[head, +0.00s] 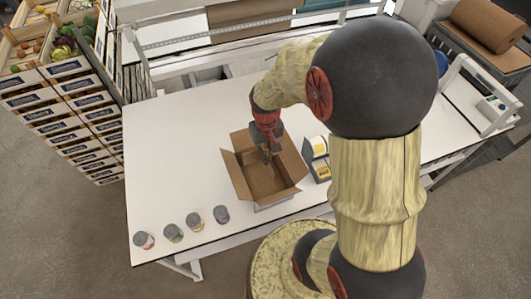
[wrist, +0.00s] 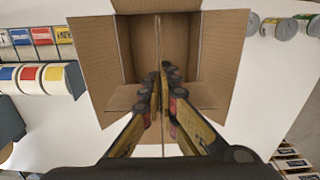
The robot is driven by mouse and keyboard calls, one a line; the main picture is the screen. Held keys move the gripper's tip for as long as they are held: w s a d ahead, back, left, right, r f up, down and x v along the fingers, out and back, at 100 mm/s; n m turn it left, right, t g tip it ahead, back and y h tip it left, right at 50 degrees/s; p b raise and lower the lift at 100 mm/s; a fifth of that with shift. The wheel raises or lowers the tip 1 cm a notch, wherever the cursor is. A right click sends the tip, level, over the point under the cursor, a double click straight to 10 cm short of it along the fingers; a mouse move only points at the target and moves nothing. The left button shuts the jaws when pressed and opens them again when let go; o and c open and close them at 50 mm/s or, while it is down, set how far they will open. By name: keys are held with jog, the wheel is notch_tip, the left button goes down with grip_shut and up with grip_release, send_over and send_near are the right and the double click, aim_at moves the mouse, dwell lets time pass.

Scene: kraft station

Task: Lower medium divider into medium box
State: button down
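The medium box (head: 240,182) is an open brown cardboard carton on the white table, its flaps folded outward. It also fills the middle of the wrist view (wrist: 100,58). My gripper (head: 267,152) points down over the box opening. In the wrist view its two fingers (wrist: 160,78) are closed on a thin cardboard sheet seen edge-on, the medium divider (wrist: 158,40). The divider runs up and down the picture near the middle of the box opening. How deep its lower edge sits is hidden. In the head view my gripper mostly hides the divider.
Several cans (head: 173,233) line the table's front left. Crates of produce (head: 60,95) stand at the left. The table (head: 175,150) left of the box is clear.

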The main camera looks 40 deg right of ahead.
jog(key=shift+s+f+b, duration=0.15)
jog(key=shift+f+b, duration=0.2)
jog(key=shift+f, duration=0.3)
jog(key=shift+f+b, duration=5.7)
jog(key=shift+f, duration=2.6)
jog(key=c, duration=2.4)
grip_release()
jog(key=o, duration=0.4)
jog(key=shift+c, duration=0.2)
jog(key=shift+o, duration=0.4)
jog(key=shift+r, duration=0.15)
jog(key=shift+r+p, duration=5.1)
jog(key=shift+r, duration=1.85)
